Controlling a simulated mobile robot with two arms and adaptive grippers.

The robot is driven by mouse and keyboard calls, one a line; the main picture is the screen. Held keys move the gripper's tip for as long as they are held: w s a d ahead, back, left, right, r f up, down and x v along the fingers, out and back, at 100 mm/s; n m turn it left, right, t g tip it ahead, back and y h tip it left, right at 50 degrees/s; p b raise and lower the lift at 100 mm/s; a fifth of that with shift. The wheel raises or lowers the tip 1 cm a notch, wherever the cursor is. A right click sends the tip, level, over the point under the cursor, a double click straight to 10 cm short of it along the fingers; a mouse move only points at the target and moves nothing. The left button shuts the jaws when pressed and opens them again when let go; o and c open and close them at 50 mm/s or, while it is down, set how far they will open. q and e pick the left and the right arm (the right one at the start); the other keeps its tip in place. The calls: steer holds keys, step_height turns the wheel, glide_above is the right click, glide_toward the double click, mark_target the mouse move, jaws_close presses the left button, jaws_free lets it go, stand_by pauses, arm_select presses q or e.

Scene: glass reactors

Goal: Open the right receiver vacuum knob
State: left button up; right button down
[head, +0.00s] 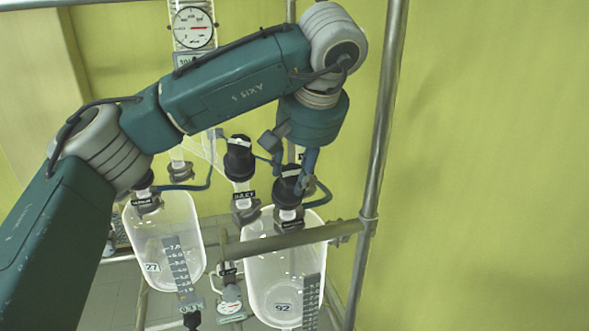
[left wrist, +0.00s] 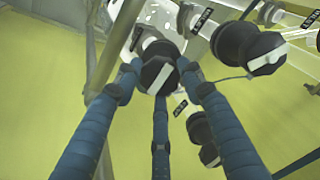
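The right receiver (head: 262,270) is a clear glass vessel numbered 92. The black right receiver vacuum knob (head: 287,187) stands above it, with a white bar across its top. My left gripper (head: 302,180) comes down from above onto this knob, and its arm hides part of the glassware behind. In the left wrist view, the knob (left wrist: 158,75) sits between the three blue fingers of the left gripper (left wrist: 159,76), its white bar slanting. The fingertips appear to touch the knob's sides. My right gripper is not in view.
Another black knob (head: 239,158) stands close to the left of the gripped one. A metal post (head: 381,130) rises just right of my gripper, and a horizontal bar (head: 290,240) crosses the right receiver. The yellow wall side at right is clear.

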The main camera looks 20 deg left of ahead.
arm_select(q)
steer(key=shift+c, duration=0.7)
steer(key=shift+f+n, duration=0.1)
steer(key=shift+n, duration=0.2)
